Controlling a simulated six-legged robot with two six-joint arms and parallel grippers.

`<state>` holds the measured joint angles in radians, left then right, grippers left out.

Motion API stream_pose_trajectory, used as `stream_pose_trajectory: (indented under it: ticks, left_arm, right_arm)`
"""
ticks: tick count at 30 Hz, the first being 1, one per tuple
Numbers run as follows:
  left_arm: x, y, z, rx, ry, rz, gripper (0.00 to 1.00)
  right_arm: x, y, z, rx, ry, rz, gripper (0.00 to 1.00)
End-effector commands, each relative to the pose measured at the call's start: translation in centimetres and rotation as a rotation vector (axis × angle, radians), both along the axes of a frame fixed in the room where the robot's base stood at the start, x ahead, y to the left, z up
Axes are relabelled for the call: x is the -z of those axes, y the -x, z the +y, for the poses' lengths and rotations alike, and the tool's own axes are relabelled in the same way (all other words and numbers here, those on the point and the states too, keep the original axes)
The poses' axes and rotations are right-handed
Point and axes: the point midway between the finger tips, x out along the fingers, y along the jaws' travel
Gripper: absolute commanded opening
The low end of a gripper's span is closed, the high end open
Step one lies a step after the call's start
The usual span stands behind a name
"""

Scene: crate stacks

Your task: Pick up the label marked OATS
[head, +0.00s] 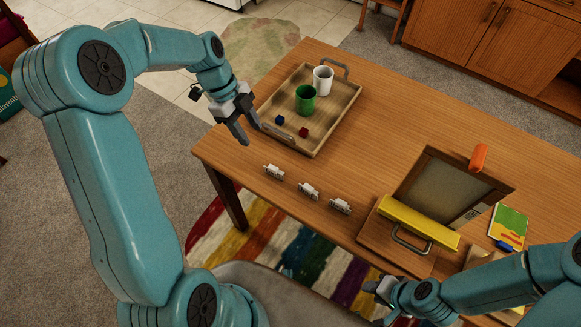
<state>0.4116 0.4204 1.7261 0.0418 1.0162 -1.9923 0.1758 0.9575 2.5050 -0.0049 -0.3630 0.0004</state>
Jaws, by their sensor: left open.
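Three small white labels lie in a slanting row on the wooden table: a left one (274,171), a middle one (309,190) and a right one (340,206). Their lettering is too small to read, so I cannot tell which is marked OATS. My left gripper (251,134) is open and empty, up and to the left of the left label, near the tray's front corner. My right gripper (374,295) is low in the picture, in front of the table's near edge and apart from the labels. I cannot tell whether its jaws are open.
A wooden tray (345,112) holds a green mug (306,98), a white mug (323,80) and blue and red cubes. On the right stand an open wooden case (480,183) with a yellow bar (420,222) across it, and an orange object (478,157). The table's middle (375,150) is clear.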

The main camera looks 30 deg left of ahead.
Motion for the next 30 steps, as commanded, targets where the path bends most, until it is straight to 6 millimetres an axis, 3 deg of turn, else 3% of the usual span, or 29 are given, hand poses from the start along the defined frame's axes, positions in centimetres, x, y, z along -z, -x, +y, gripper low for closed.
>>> stream_pose_trajectory:
  ticks: [5,15,25,30]
  left_arm:
    - [0.7,0.7,0.4,0.025,0.004,-0.007,0.47]
    - [7.7,1.3,-2.2,0.021,0.004,-0.006,0.47]
    - [10.7,0.9,-3.9,0.025,0.004,-0.005,0.47]
    - [13.3,0.6,-5.2,0.026,0.003,-0.006,0.47]
  right_arm:
    - [-0.2,0.0,0.0,0.000,0.000,0.000,0.36]
    - [-1.2,0.0,0.0,0.000,0.000,0.000,0.36]
    - [-2.1,0.0,0.0,0.000,0.000,0.000,0.36]
    - [-3.0,0.0,0.0,0.000,0.000,0.000,0.36]
